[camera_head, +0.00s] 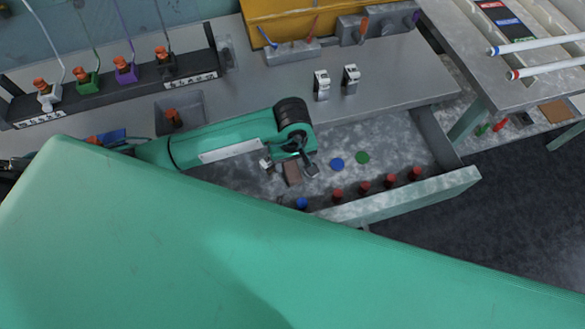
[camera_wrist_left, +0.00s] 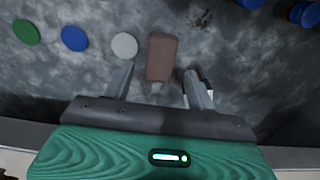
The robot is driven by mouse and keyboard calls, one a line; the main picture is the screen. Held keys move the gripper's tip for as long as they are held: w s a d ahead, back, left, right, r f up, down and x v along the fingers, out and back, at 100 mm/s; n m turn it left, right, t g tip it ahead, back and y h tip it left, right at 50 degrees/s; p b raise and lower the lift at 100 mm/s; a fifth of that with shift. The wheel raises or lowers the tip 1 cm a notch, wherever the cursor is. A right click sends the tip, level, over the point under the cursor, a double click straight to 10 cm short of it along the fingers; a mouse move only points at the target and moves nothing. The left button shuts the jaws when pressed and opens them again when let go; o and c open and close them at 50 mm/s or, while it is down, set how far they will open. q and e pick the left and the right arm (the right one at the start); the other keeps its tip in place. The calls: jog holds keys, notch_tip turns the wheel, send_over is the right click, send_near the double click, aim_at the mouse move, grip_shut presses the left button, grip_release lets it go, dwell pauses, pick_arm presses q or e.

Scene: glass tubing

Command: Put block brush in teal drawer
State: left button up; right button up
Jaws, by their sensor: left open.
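The teal drawer (camera_head: 400,198) is pulled open in the head view, with a grey speckled inside. A small brown block (camera_head: 292,174), which looks like the block brush, is inside the drawer's outline, below my left gripper (camera_head: 289,165). In the left wrist view the brown block (camera_wrist_left: 161,55) is between and just beyond the fingertips. My left gripper (camera_wrist_left: 159,78) is open, with a gap between each finger and the block. I cannot tell whether the block rests flat on the drawer bottom. My right gripper is not in view.
Blue (camera_head: 337,164) and green discs (camera_head: 362,157) lie in the drawer. Several red-brown stoppers (camera_head: 390,180) line its front edge. The bench top (camera_head: 400,75) above holds two small metal pieces (camera_head: 321,85) and a black rack (camera_head: 100,95) at left. The drawer's right side is clear.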

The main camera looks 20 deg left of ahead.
aim_at(292, 171)
pick_arm(q)
notch_tip(292, 171, up, 7)
jog(key=b, duration=0.1)
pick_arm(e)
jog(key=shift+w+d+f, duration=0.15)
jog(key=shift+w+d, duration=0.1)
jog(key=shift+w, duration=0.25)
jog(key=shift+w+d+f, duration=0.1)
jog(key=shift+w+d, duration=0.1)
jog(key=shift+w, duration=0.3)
pick_arm(q)
jog(key=shift+f, duration=0.1)
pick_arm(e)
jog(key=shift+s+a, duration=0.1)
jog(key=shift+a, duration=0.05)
